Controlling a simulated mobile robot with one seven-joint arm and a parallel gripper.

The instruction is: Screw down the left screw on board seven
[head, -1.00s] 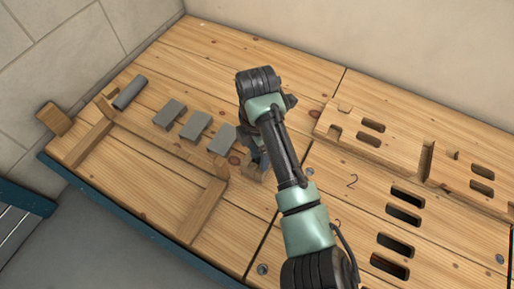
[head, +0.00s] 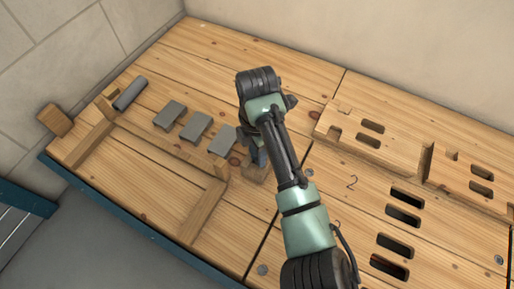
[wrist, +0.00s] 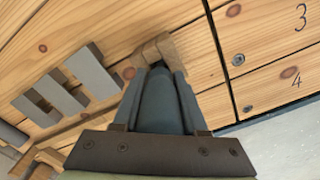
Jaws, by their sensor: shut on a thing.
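My gripper (wrist: 158,66) is shut on a small wooden block (wrist: 154,48), low over the planks or touching them; I cannot tell which. In the head view the block (head: 257,173) shows beside my arm, which hides most of my gripper. Round metal screws sit in the planks: one (head: 310,171) just right of my arm, one (head: 262,269) near the front edge and one (head: 499,259) at the far right. Two screws (wrist: 238,59) (wrist: 247,108) show in the wrist view, near boards marked 3 and 4. No board marked seven can be read.
Several grey plates (head: 195,126) and a grey cylinder (head: 130,93) lie left of my gripper, behind a wooden frame (head: 202,210). Slotted wooden blocks (head: 350,139) stand at the back right. Dark slots (head: 402,215) cut the right planks. The back middle planks are clear.

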